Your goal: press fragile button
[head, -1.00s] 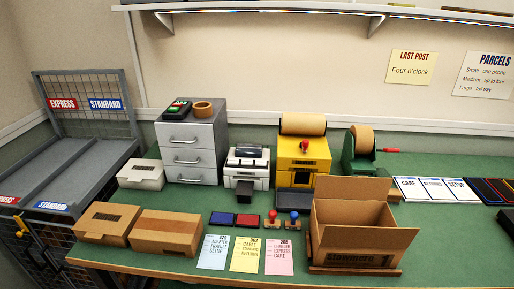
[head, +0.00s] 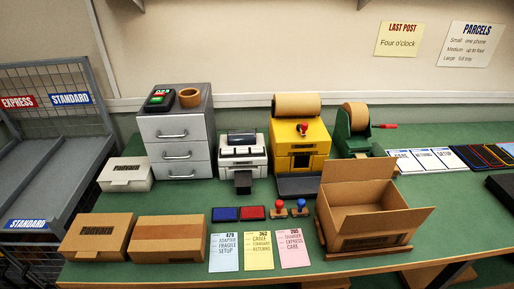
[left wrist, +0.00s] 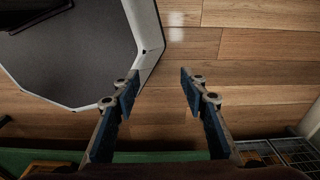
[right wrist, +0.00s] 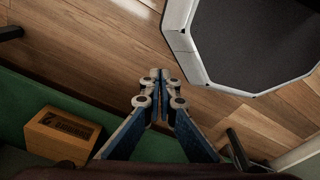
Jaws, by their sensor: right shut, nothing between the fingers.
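No button marked fragile can be read in the head view. A white and black printer (head: 243,152) stands at mid table; markings on it are too small to read. A yellow machine (head: 299,140) with a red knob (head: 303,128) stands to its right. A blue card (head: 225,252) at the front reads "Adapter Fragile Setup". My left gripper (left wrist: 159,73) is open and empty in the left wrist view, over the wood floor. My right gripper (right wrist: 160,76) is shut and empty in the right wrist view, its tips over the floor. Neither gripper shows in the head view.
A grey drawer unit (head: 176,128) bears a small device (head: 160,100) with green and red parts. Closed cartons (head: 170,238) and an open carton (head: 363,220) line the front. Two ink pads (head: 225,214) and two stamps (head: 279,208) lie between. A wire rack (head: 48,125) stands left.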

